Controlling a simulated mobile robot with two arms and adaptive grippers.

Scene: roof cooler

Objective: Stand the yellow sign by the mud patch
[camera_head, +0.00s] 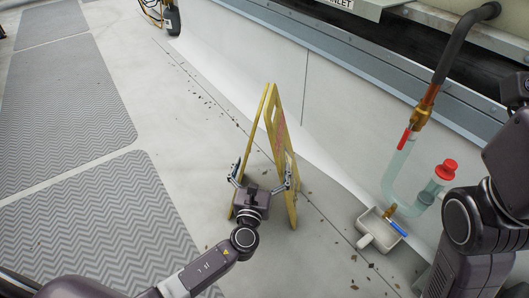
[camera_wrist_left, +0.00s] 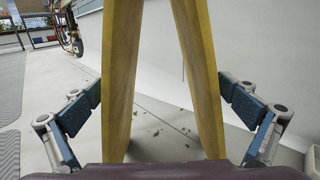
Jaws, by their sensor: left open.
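The yellow sign (camera_head: 283,150) stands upright on the pale floor with its two panels spread like an A. My left gripper (camera_head: 263,176) is at its near open side, low down, with one finger outside each panel. In the left wrist view the sign's two panel edges (camera_wrist_left: 120,75) rise between the open fingers of my left gripper (camera_wrist_left: 163,103). Gaps show between the fingers and the panels there. I cannot make out a distinct mud patch; dark specks (camera_head: 205,97) and brown bits lie on the floor. My right arm shows at the right edge, its gripper out of view.
A white dustpan-like scoop (camera_head: 381,230) lies right of the sign. A clear U-shaped tube (camera_head: 398,175) with a red cap hangs by the white wall (camera_head: 340,95). Grey ribbed mats (camera_head: 95,220) cover the left. A wheeled thing (camera_head: 171,18) stands far off. Floor beyond the sign is mostly clear.

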